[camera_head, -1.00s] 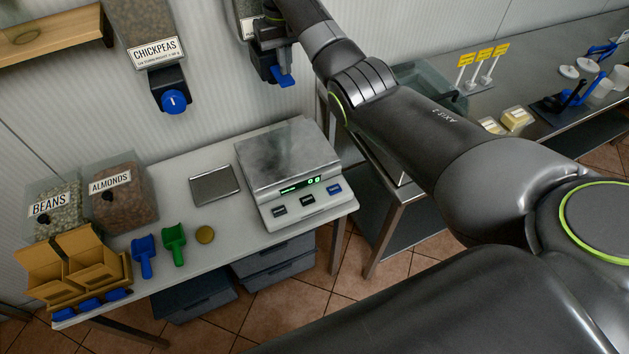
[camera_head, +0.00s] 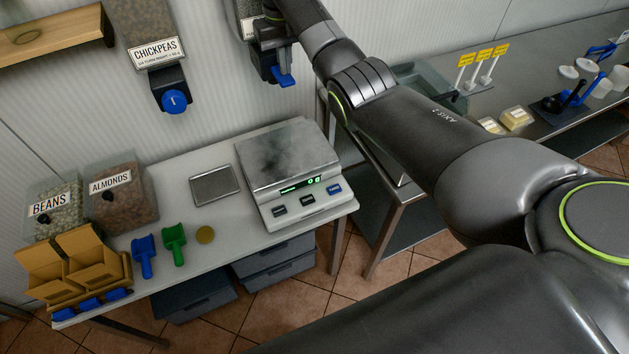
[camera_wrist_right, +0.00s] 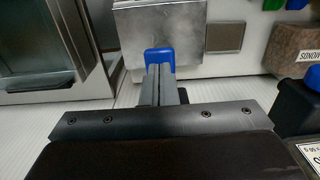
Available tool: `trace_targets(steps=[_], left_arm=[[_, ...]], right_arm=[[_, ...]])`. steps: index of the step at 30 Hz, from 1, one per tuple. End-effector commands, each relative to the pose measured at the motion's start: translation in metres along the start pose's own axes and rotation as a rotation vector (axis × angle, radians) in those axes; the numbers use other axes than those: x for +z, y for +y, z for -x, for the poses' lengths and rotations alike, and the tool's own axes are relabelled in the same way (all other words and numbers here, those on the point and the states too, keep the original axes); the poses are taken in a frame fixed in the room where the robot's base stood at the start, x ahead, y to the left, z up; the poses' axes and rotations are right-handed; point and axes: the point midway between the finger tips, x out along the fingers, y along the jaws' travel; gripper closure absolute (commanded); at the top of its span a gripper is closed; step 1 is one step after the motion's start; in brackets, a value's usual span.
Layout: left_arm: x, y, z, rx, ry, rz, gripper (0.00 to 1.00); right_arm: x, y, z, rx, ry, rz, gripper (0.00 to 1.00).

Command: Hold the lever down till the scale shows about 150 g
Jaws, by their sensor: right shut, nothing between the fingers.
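The scale (camera_head: 306,212) stands on the table with a bare metal platform (camera_head: 285,153). Its green display (camera_head: 301,185) seems to read 0. The blue lever (camera_head: 285,78) sticks out below a dark dispenser at the wall, above and behind the scale. My right gripper (camera_wrist_right: 160,82) is shut and empty. In the right wrist view its fingertips are at the blue lever (camera_wrist_right: 160,56); I cannot tell whether they touch it. In the head view my right arm hides most of that dispenser and the fingers. My left gripper is not in view.
A chickpeas dispenser (camera_head: 152,48) with a blue knob (camera_head: 176,102) hangs to the left. A flat metal tray (camera_head: 215,185), scoops (camera_head: 174,243), almond and bean bins and cardboard boxes (camera_head: 90,262) occupy the table's left. A steel counter stands at right.

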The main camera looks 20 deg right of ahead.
Motion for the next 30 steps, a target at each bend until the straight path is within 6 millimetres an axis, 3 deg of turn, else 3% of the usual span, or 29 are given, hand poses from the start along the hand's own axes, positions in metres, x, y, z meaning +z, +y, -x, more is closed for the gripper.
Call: trace_targets(steps=[17, 30], left_arm=[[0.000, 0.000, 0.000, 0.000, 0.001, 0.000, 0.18], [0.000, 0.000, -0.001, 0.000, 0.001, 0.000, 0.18]], right_arm=[[0.000, 0.000, -0.001, 0.000, 0.000, 0.000, 1.00], [0.000, 0.000, -0.025, -0.001, -0.002, 0.000, 1.00]])
